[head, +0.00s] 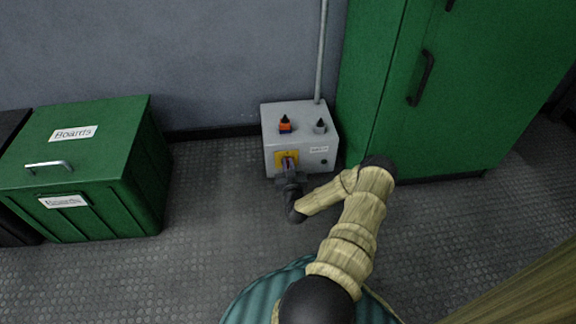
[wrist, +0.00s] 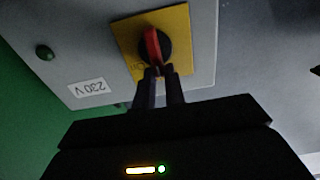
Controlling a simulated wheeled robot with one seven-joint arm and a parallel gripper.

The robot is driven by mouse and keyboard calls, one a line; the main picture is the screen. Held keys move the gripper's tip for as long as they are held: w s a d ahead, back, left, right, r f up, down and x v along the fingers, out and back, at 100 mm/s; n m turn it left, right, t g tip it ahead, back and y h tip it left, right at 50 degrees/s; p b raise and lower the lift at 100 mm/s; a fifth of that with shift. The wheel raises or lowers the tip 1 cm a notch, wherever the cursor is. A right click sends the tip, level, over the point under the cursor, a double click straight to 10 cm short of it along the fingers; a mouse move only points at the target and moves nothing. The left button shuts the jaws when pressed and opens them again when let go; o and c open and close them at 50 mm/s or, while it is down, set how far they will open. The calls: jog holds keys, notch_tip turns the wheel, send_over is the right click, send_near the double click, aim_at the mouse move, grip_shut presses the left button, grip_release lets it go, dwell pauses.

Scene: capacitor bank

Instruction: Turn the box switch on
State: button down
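The box switch is a grey box (head: 301,137) on the floor against the wall, with a yellow plate (wrist: 183,31) on its front. A red handle (wrist: 152,45) on a black round base sits on that plate, roughly upright in the wrist view. My gripper (head: 289,174) is right in front of the plate. In the wrist view its two dark fingers (wrist: 161,72) reach the lower end of the handle, with a narrow gap between them. The fingertips cover that end, so I cannot tell whether they grip it. Lettering on the plate is partly hidden.
A green cabinet (head: 470,90) stands close at right. A green "Boards" crate (head: 105,135) stands left, with free floor between.

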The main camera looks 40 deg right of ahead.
jog(key=shift+p, duration=0.4)
jog(key=shift+s+d+r+m+p, duration=0.1)
jog(key=shift+d+m+p, duration=0.05)
jog(key=shift+m+p, duration=0.75)
jog(key=m+p, duration=0.2)
jog(key=m, duration=0.1)
jog(key=shift+s+d+m, duration=0.2)
jog(key=shift+d+m, duration=0.1)
jog(key=shift+s+d+f+m+p, duration=0.15)
jog(key=shift+f+m+p, duration=0.1)
jog(key=shift+m, duration=0.85)
jog(key=shift+d+f+m+p, duration=0.1)
jog(key=shift+f+m+p, duration=0.2)
jog(key=shift+m, duration=0.8)
jog(key=shift+s+d+f+m+p, duration=0.15)
jog(key=shift+f+m+p, duration=0.1)
jog(key=shift+m, duration=0.85)
jog(key=c, duration=1.5)
grip_release()
jog(key=shift+o, duration=0.2)
